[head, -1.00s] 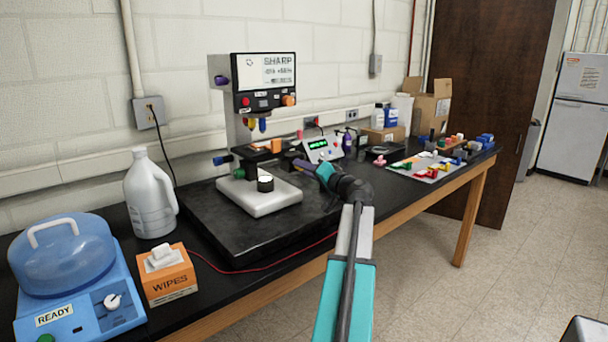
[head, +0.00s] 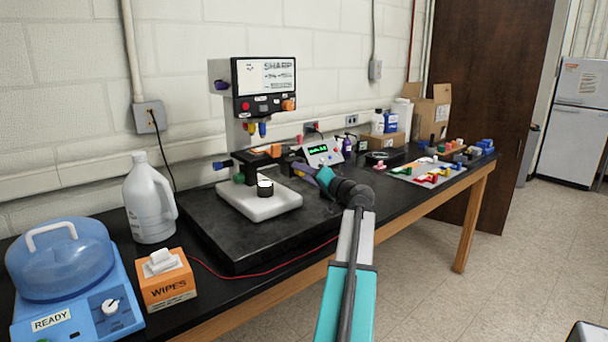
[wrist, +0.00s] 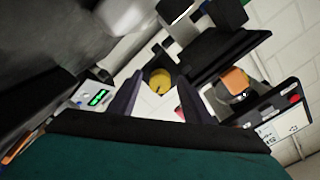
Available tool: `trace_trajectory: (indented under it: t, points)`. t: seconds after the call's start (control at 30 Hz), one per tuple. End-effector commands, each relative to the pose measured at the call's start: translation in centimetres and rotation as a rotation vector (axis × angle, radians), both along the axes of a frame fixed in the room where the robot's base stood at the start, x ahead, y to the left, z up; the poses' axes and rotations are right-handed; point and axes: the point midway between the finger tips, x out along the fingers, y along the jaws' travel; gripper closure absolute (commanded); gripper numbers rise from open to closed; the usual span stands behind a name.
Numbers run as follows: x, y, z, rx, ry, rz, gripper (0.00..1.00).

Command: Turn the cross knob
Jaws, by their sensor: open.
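The bench machine (head: 263,88) stands on a dark slab, with several coloured knobs on it. These include an orange knob (head: 288,105) on the panel, a yellow one (head: 252,128) and blue one (head: 262,130) under it, and a green one (head: 239,177) lower down. I cannot tell which has the cross shape. My gripper (head: 290,172) is right of the machine's lower part. In the wrist view my gripper (wrist: 159,80) is open, with a yellow round part (wrist: 160,80) showing between its fingers. No contact is visible.
A small box with a green display (head: 322,153) stands close behind my gripper. A white plate (head: 262,203) holds a black cylinder (head: 265,188). A jug (head: 150,200), wipes box (head: 165,280) and blue device (head: 75,290) are at left.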

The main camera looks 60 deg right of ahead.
Motion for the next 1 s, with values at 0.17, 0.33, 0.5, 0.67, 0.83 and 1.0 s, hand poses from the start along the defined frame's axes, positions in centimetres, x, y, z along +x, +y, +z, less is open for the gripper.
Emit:
trace_trajectory:
  t: [0.17,0.33,0.5,0.67,0.83,1.0]
  points:
    - [-1.4,0.5,-0.1,0.000,0.000,-0.002,0.55]
    - [-3.5,1.3,-0.1,-0.001,0.000,-0.002,0.55]
    - [-6.2,2.1,-0.1,-0.001,-0.001,-0.003,0.55]
    - [-8.6,2.9,-0.2,0.000,0.000,-0.004,0.55]
    - [-11.0,3.7,-0.1,0.000,0.000,-0.004,0.55]
    - [-12.4,4.2,0.0,0.000,0.000,-0.002,0.55]
